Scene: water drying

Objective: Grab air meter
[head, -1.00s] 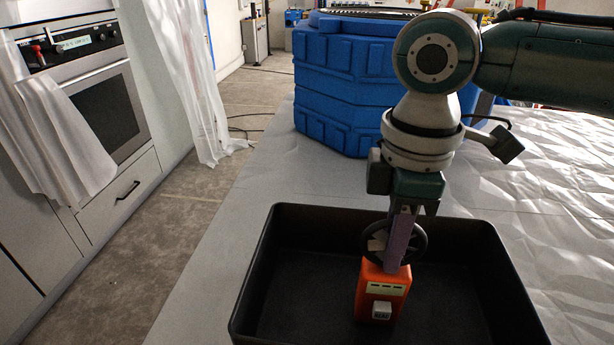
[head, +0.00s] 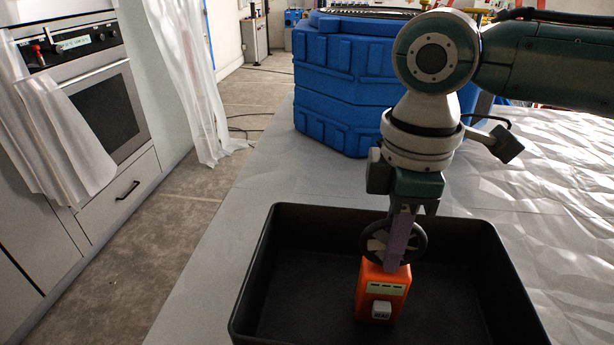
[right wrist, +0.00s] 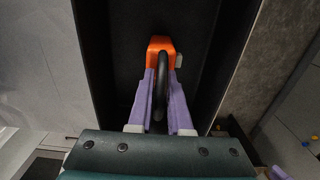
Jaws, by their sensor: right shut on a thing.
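The air meter is an orange box (head: 381,292) with a small display, a white button and a black spoked wheel (head: 419,243) on top. It is upright inside the black tray (head: 262,262). My right gripper (head: 398,258) points straight down, with its purple fingers shut on the wheel of the meter. In the right wrist view the two purple fingers (right wrist: 160,103) lie on either side of the wheel, seen edge-on, with the orange body (right wrist: 160,44) beyond. Whether the meter touches the tray floor is hard to tell. My left gripper is not in view.
The tray stands on a table covered with pale sheeting (head: 215,250). A large blue case (head: 340,85) stands behind the tray. An oven (head: 92,95) and cabinets line the left side, across a strip of floor. The rest of the tray is empty.

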